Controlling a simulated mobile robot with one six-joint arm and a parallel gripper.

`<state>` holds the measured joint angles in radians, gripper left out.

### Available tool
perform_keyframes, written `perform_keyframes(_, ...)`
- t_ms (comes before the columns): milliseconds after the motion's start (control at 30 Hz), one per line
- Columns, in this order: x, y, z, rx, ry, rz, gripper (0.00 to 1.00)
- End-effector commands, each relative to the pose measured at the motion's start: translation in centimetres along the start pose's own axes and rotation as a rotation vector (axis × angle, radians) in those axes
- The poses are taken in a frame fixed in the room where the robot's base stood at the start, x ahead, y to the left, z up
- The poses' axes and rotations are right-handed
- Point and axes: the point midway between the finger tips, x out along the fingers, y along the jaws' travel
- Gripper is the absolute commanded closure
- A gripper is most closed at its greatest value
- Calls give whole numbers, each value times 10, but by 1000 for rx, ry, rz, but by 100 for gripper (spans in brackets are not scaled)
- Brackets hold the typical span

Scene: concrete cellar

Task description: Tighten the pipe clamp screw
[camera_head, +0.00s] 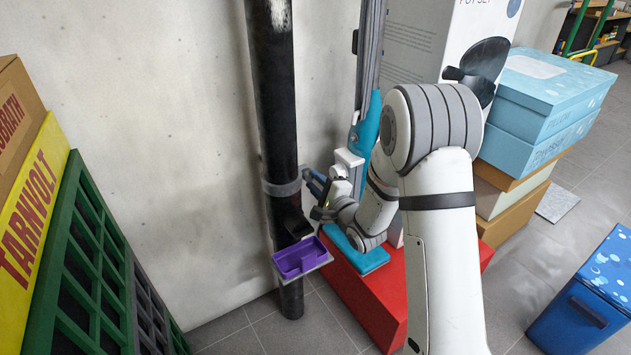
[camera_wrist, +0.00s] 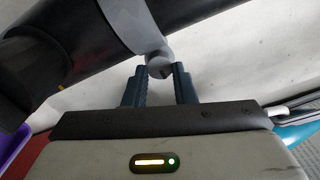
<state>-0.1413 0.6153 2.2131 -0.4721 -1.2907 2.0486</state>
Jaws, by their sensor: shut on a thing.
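A black vertical pipe (camera_head: 275,110) runs down along the wall, with a grey pipe clamp (camera_head: 281,188) around it. In the wrist view the clamp's light grey band (camera_wrist: 138,22) crosses the dark pipe (camera_wrist: 95,25). A round grey screw head (camera_wrist: 158,66) with a dark slot stands out from the clamp. My gripper (camera_head: 307,177) is at the right side of the clamp. In the wrist view the blue fingers of my gripper (camera_wrist: 160,76) are shut on the screw head, one on each side. The far side of the clamp is hidden.
A purple tray (camera_head: 300,258) sticks out from the pipe below the clamp. A red box (camera_head: 362,293) with a teal item on it stands below my arm. Green and grey crates (camera_head: 95,265) stand at the left. Pale blue boxes (camera_head: 540,95) are stacked at the right.

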Motion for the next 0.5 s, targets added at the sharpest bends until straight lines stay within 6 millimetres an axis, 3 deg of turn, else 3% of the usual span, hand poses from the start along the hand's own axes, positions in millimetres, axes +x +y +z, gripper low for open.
perform_keyframes(500, -1, 2, -1, 44, 3, 3, 99)
